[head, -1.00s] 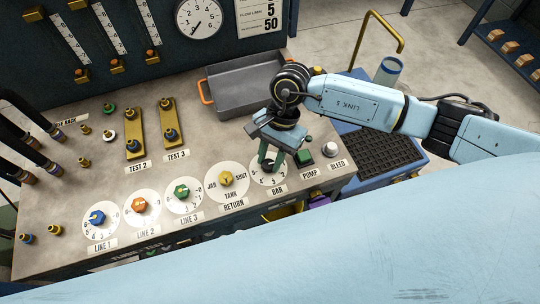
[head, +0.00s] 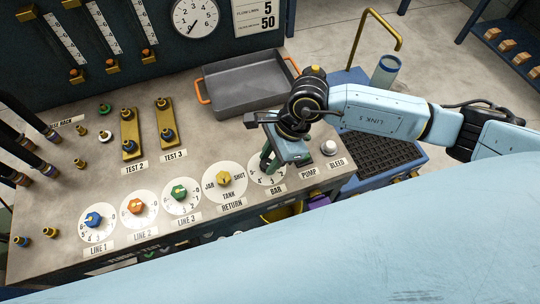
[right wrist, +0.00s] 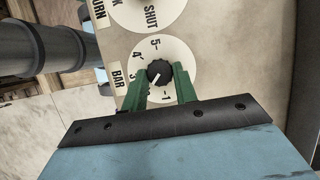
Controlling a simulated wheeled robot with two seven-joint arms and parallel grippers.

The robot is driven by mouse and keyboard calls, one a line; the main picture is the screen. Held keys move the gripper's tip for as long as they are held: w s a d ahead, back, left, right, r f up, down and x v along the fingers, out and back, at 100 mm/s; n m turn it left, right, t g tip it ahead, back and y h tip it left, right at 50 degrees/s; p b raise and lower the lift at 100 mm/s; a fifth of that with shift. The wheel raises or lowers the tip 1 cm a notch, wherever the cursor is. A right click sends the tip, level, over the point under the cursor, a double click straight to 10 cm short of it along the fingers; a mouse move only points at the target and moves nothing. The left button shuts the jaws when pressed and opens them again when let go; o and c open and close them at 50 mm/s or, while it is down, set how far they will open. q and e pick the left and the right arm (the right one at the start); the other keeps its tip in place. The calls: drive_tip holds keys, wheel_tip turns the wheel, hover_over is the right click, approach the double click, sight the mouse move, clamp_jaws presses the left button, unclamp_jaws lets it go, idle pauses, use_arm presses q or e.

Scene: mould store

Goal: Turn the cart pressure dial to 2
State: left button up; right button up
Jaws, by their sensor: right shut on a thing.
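The pressure dial is the white BAR dial (head: 259,181) at the front right of the cart top. Its black knob (right wrist: 160,70) shows in the right wrist view. A white pointer on the knob points down and left, between the 3 and the 1; the 2 is hidden behind a finger. My right gripper (head: 268,164) reaches down over the dial with its green fingers shut on the knob, one on each side. My left gripper is not in view.
The yellow RETURN knob (head: 224,179) is just left of the dial. The green PUMP button (head: 306,157) and white BLEED button (head: 329,147) are close on the right. A grey tray (head: 245,85) with orange handles stands behind.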

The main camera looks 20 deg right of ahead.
idle(0.5)
drive_tip(key=o, duration=1)
drive_tip(key=shift+c, duration=0.2)
drive_tip(key=v, duration=1.3)
drive_tip(key=shift+r, duration=0.25)
